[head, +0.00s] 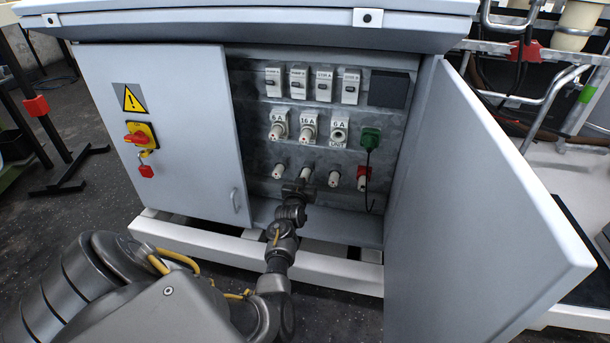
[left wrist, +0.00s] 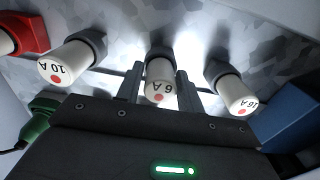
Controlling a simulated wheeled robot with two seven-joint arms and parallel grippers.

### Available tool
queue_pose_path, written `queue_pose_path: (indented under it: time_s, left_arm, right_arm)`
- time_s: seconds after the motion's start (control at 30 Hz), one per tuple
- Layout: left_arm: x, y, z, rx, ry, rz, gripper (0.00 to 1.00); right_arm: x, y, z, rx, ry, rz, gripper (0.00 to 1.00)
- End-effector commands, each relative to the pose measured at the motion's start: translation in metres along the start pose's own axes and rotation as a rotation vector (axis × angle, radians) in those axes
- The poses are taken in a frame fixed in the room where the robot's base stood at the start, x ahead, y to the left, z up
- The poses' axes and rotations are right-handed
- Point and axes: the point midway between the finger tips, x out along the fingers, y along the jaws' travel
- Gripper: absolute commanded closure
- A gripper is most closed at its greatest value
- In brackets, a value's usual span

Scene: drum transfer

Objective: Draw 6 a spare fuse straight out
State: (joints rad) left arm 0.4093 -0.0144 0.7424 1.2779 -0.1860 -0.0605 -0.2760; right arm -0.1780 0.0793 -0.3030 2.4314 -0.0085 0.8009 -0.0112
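The spare fuses sit in a low row on the cabinet's back panel. The spare marked 6 A (left wrist: 159,82) is white with a red dot and sits in a dark collar. In the head view this fuse (head: 307,173) is partly hidden by my left gripper (head: 304,183). My left gripper (left wrist: 159,92) has one finger on each side of the 6 A fuse, with a narrow gap seeming to show beside it, so it looks open. A 10 A spare (left wrist: 66,64) is left of it and a 16 A spare (left wrist: 236,96) right of it in the wrist view. My right gripper is out of view.
A green plug (head: 370,138) trails a black lead. A red holder (head: 363,173) ends the spare row. The open cabinet door (head: 470,210) bounds the right side.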

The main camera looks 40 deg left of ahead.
Motion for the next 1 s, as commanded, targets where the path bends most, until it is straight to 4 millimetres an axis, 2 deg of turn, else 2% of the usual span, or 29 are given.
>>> queue_pose_path:
  time_s: [0.03,0.27,0.47,1.0]
  left_arm:
    - [0.000,0.000,0.000,0.000,0.000,0.000,0.70]
    - [0.000,0.000,0.000,0.000,0.000,-0.001,1.00]
    - [-0.001,-0.001,-0.001,0.001,0.001,-0.001,1.00]
    - [-0.022,0.000,-0.002,0.001,0.000,0.000,1.00]
  right_arm:
    - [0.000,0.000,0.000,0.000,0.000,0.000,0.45]
    - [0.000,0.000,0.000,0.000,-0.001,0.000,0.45]
    - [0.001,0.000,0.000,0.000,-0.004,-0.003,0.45]
    - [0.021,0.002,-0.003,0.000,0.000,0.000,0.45]
